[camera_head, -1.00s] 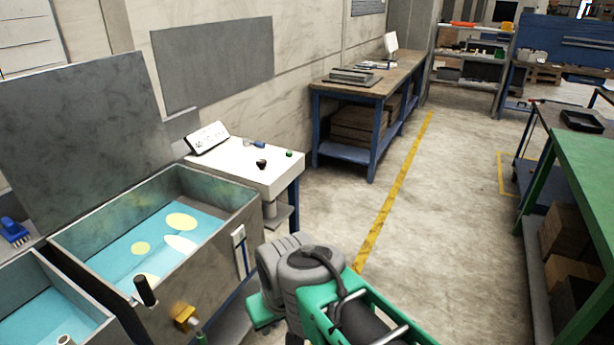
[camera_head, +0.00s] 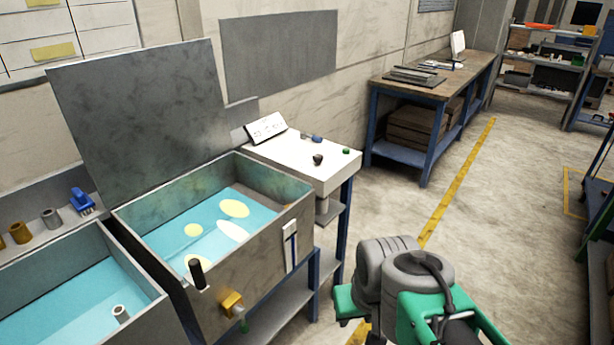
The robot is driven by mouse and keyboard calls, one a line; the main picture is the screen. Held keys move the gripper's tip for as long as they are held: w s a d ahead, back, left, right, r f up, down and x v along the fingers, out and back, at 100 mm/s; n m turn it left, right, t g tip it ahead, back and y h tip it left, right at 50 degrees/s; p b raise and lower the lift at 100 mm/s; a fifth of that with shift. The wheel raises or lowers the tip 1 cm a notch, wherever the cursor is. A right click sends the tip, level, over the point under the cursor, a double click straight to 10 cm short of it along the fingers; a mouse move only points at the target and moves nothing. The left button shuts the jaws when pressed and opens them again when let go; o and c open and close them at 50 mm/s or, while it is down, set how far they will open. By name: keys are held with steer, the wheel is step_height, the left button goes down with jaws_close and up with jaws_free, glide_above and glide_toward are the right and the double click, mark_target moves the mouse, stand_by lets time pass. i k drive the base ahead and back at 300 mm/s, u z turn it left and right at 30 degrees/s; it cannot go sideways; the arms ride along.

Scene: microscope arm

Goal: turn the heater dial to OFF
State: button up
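No dial marked as the heater's can be read from here. A small dark knob (camera_head: 318,159) stands on the white-topped stand (camera_head: 290,158) beside the tank, with a blue piece (camera_head: 317,138) and a green piece (camera_head: 346,151) near it. I cannot tell which of these is the heater dial, or its setting. A tilted white panel (camera_head: 265,128) with small unreadable marks stands at the back of the stand. My grey and green arm shows at the lower right, in front of the stand and apart from it. My gripper's fingers are not in view.
An open metal tank (camera_head: 283,255) of blue liquid has a black handle (camera_head: 196,273) and a brass valve (camera_head: 231,302) at its front. A second tank (camera_head: 140,327) stands left. A blue-framed workbench (camera_head: 408,85) stands behind. Open floor (camera_head: 510,200) lies to the right.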

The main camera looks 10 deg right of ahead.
mark_target(317, 159)
steer(key=z, duration=0.45)
steer(key=i, duration=1.7)
steer(key=u, duration=3.3)
